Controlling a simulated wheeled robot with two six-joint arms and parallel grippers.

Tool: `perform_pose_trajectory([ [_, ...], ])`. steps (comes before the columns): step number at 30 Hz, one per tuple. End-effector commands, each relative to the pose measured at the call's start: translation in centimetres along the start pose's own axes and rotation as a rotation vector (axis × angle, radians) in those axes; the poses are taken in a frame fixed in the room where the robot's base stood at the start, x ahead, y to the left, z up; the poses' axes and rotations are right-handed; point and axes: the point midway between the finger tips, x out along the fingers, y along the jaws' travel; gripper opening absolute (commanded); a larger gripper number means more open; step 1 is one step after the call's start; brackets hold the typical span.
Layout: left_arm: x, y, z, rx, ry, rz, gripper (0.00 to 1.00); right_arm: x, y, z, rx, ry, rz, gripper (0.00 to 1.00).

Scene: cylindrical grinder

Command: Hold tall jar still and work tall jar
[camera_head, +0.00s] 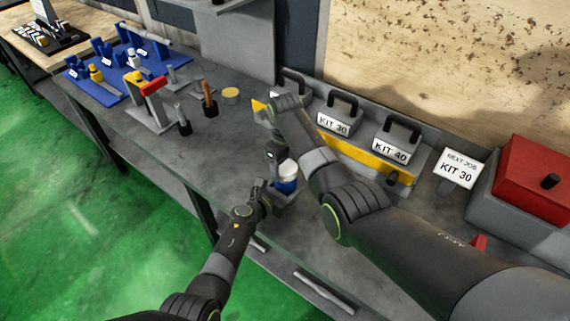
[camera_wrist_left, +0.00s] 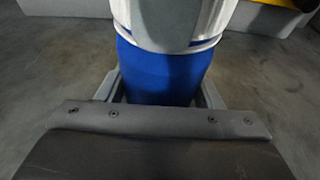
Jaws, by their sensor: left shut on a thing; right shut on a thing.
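The tall jar (camera_head: 288,176) stands on the grey bench, with a blue body and a white upper part. It also shows in the left wrist view (camera_wrist_left: 162,75), where its blue body sits between the fingers. My left gripper (camera_head: 280,195) is shut around the blue lower body from the near left side. My right gripper (camera_head: 274,154) reaches down from above and is shut on the jar's white upper part. The right arm hides part of the jar's top, so the exact grip there is hard to see.
Several grey kit boxes (camera_head: 340,115) stand behind a yellow strip (camera_head: 365,158) at the back. A red box (camera_head: 535,180) is at the right. A blue tray (camera_head: 95,88), a hammer-like tool (camera_head: 209,100) and a red-topped stand (camera_head: 153,87) are at the left. The bench front is fairly clear.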

Motion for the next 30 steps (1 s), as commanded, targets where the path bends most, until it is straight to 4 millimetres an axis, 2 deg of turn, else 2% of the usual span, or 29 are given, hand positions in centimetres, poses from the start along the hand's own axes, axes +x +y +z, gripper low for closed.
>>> perform_pose_trajectory([
  [3, -0.01, 0.02, -0.02, 0.000, 0.001, 0.001, 0.00, -0.08, -0.05, 0.04, 0.163, -0.001, -0.001, 0.43],
  [8, -0.01, 0.02, -0.03, 0.000, 0.001, 0.001, 0.00, -0.08, -0.06, 0.04, 0.305, -0.001, 0.000, 0.43],
  [19, -0.02, 0.02, -0.05, 0.000, 0.001, 0.001, 0.00, -0.10, -0.06, 0.06, 0.338, -0.001, 0.000, 0.43],
  [20, -0.02, 0.01, -0.05, 0.000, 0.001, 0.000, 0.00, -0.10, -0.06, 0.06, 0.338, -0.001, 0.000, 0.67],
  [24, -0.02, 0.01, -0.05, 0.000, 0.001, 0.000, 0.00, -0.08, -0.05, 0.05, 0.337, -0.001, 0.000, 0.85],
  [30, -0.02, 0.01, -0.05, 0.000, 0.001, 0.000, 0.00, -0.03, -0.05, 0.03, 0.337, 0.000, 0.000, 0.86],
])
